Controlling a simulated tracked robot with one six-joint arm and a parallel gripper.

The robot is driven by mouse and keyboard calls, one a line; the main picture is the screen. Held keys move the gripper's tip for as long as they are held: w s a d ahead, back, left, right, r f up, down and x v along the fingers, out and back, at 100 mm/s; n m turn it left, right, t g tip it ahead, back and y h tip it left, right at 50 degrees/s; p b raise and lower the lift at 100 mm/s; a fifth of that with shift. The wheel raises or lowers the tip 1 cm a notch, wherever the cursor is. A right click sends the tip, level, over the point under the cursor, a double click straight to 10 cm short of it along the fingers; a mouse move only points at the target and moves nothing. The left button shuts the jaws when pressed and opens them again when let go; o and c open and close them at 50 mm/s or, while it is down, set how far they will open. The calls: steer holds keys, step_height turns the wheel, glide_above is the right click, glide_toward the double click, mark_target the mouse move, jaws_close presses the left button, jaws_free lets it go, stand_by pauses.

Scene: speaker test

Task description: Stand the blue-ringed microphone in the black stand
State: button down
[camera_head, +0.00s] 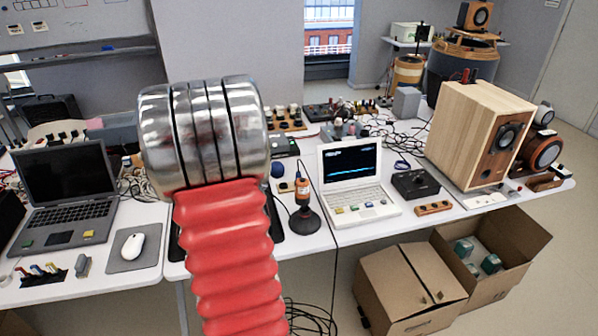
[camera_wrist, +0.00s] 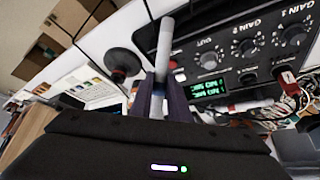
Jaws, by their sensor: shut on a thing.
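My gripper (camera_wrist: 162,92) is shut on a pale grey rod-shaped thing (camera_wrist: 166,48), seen between its two dark purple fingers in the wrist view. It looks like the microphone, but I cannot make out its blue ring. In the head view my gripper is hidden behind my red arm. A black stand (camera_head: 305,222) with a round base is on the white table, right of my arm; an upright orange-and-dark piece (camera_head: 302,190) shows above it. In the wrist view a dark round base (camera_wrist: 123,62), likely the same stand, is left of the held thing, apart from it. A dark blue ball (camera_head: 278,170) shows beside my arm.
A black unit with gain knobs and a green display (camera_wrist: 207,88) is close to my gripper's right. A white laptop (camera_head: 355,190) stands right of the stand, with a wooden speaker (camera_head: 465,135) beyond. A thin cable (camera_head: 335,240) hangs over the table's front edge.

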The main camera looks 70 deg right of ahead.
steer(key=s+d+r+m+g, duration=0.6)
steer(key=s+d+m+g, duration=0.4)
steer(key=s+d+g, duration=0.1)
steer(key=shift+d+r+m+h, duration=0.3)
steer(key=shift+d+r+h, duration=0.1)
steer(key=shift+d, duration=0.25)
steer(key=shift+f, duration=0.2)
steer(key=shift+f, duration=5.45)
steer(key=shift+s, duration=0.1)
steer(key=shift+f, duration=0.55)
